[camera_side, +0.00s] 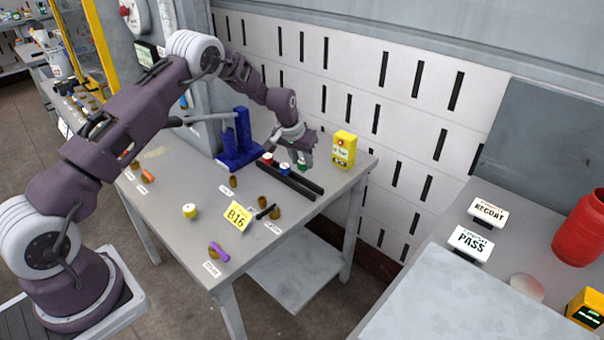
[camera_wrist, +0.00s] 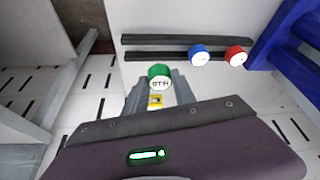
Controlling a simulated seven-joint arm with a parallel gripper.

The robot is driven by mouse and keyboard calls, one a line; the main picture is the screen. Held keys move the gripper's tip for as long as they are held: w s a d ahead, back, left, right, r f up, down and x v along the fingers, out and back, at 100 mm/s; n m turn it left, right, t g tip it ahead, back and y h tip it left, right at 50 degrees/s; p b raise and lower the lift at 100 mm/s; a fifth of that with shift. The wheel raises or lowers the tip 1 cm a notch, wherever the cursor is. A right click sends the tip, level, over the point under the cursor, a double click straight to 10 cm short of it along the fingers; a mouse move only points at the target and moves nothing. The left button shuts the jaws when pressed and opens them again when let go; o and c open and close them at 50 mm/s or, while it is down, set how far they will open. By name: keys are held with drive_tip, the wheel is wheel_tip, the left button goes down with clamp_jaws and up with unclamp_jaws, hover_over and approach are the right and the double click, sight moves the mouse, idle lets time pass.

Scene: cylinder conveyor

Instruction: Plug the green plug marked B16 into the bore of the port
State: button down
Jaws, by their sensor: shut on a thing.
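My gripper (camera_side: 301,157) is shut on a green plug (camera_side: 302,166) at the back right of the grey table. In the wrist view the green plug (camera_wrist: 160,72) sits between the fingertips, its white marked face toward the camera; I cannot read the mark surely. It is beside the black rails, and its height above the table is unclear. A yellow card reading B16 (camera_side: 237,215) is near the front of the table. Several brown cylindrical pieces stand about, one brown piece (camera_side: 275,213) near the card; I cannot tell which is the port, and no bore shows clearly.
A blue piece (camera_side: 284,169) and a red piece (camera_side: 267,158) are at the black rails (camera_side: 300,190). A blue stand (camera_side: 238,145) is to their left, a yellow box (camera_side: 344,150) to their right. A purple piece (camera_side: 220,254) and a yellow-white cylinder (camera_side: 190,211) lie forward.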

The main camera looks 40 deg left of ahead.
sight(301, 162)
wheel_tip(301, 162, up, 3)
drive_tip(key=shift+s+r, duration=0.1)
drive_tip(key=shift+r, duration=0.1)
drive_tip(key=s+a+f, duration=0.1)
drive_tip(key=s, duration=0.6)
drive_tip(key=s+a+f, duration=0.2)
drive_tip(key=s, duration=0.4)
drive_tip(key=shift+s+f, duration=0.2)
drive_tip(key=shift+s, duration=0.2)
drive_tip(key=shift+f, duration=1.1)
drive_tip(key=shift+f, duration=1.15)
drive_tip(key=c, duration=0.9)
unclamp_jaws()
drive_tip(key=shift+c, duration=0.2)
